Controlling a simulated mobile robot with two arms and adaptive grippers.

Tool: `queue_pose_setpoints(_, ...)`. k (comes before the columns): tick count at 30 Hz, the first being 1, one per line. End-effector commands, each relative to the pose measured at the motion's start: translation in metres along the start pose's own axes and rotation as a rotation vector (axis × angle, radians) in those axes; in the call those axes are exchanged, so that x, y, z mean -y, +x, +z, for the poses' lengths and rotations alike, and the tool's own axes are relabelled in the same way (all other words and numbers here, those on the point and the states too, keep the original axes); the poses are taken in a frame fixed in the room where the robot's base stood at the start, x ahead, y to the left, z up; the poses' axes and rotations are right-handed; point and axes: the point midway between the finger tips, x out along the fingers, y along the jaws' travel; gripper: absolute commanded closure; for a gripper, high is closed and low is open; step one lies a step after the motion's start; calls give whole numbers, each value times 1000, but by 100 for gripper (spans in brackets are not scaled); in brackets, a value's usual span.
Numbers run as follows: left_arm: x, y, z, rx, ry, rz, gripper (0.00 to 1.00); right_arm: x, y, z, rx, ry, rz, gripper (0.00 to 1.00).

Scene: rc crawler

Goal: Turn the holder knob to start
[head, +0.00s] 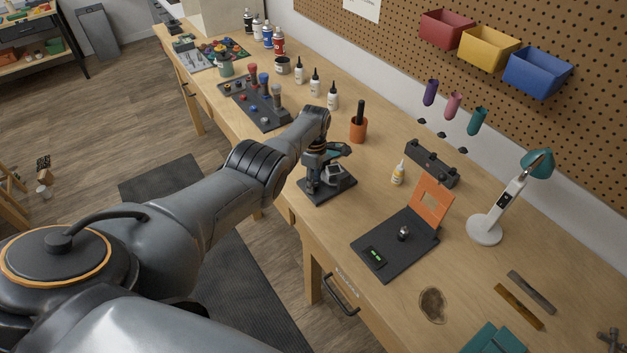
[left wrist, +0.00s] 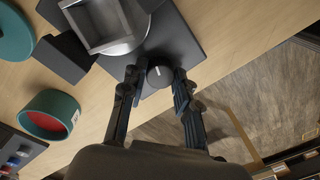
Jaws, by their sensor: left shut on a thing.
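The holder (head: 330,191) is a dark device on a black base plate near the front edge of the workbench. The left wrist view shows its black base (left wrist: 178,45) and a grey square frame on top. Its small round dark knob (left wrist: 160,75) with a pale pointer line sits at the base's edge. My left gripper (left wrist: 157,80) has one finger on each side of the knob and is shut on it. In the head view my left gripper (head: 322,152) reaches down over the holder, and the knob is hidden. My right gripper is not in view.
A tool tray (head: 258,105) is farther back left.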

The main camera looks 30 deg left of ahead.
Motion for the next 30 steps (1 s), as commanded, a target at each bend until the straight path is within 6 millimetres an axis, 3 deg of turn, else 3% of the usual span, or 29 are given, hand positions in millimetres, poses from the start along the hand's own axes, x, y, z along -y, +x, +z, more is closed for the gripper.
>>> queue_pose_setpoints(15,-2,-3,-2,15,-333,8,100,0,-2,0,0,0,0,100)
queue_pose_setpoints(30,-3,-3,-2,18,-393,9,100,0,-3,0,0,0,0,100)
